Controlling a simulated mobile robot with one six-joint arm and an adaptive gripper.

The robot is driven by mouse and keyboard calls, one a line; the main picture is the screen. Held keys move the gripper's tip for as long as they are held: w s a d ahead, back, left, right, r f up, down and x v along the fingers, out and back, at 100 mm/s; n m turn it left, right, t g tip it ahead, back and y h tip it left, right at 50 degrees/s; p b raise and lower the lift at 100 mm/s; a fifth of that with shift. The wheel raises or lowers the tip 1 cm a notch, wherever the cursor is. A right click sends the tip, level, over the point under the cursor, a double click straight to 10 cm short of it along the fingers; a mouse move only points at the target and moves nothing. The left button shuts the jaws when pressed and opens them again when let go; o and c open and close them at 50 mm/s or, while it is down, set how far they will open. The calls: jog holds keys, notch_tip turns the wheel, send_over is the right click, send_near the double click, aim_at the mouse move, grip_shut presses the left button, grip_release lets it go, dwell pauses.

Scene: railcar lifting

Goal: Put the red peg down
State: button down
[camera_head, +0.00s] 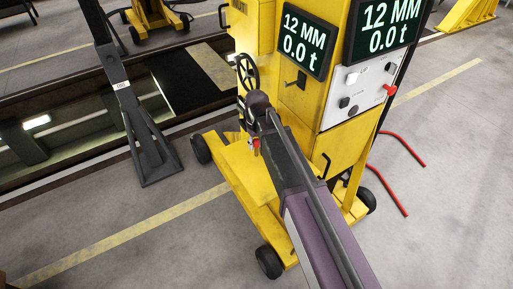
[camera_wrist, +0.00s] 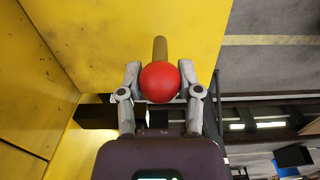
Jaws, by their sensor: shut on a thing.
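The red peg has a round red head (camera_wrist: 160,84) and a brass-coloured shaft (camera_wrist: 160,48), seen in the wrist view. My gripper (camera_wrist: 160,73) is shut on the red head, one finger on each side. In the head view the peg (camera_head: 256,147) is a small red spot below my gripper (camera_head: 252,134), in front of the yellow lifting jack (camera_head: 338,150). The shaft points toward a yellow surface (camera_wrist: 115,35). I cannot tell whether its tip touches that surface.
Two displays (camera_head: 305,45) read 12 MM and 0.0 t. A white panel (camera_head: 350,95) with knobs is below them. A dark stand (camera_head: 140,125) is left, by the pit. Red bent tubes (camera_head: 392,180) lie right.

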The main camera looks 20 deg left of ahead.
jog(key=shift+w+a, duration=0.2)
jog(key=shift+w, duration=0.15)
jog(key=shift+w+a+f+b, duration=0.1)
jog(key=shift+w+f+b, duration=0.15)
jog(key=shift+f+b, duration=1.6)
jog(key=shift+f, duration=0.2)
jog(key=shift+c, duration=1.4)
grip_release()
jog(key=shift+r, duration=0.1)
jog(key=shift+r, duration=0.1)
notch_tip(320, 180, up, 12)
jog(key=p, duration=1.2)
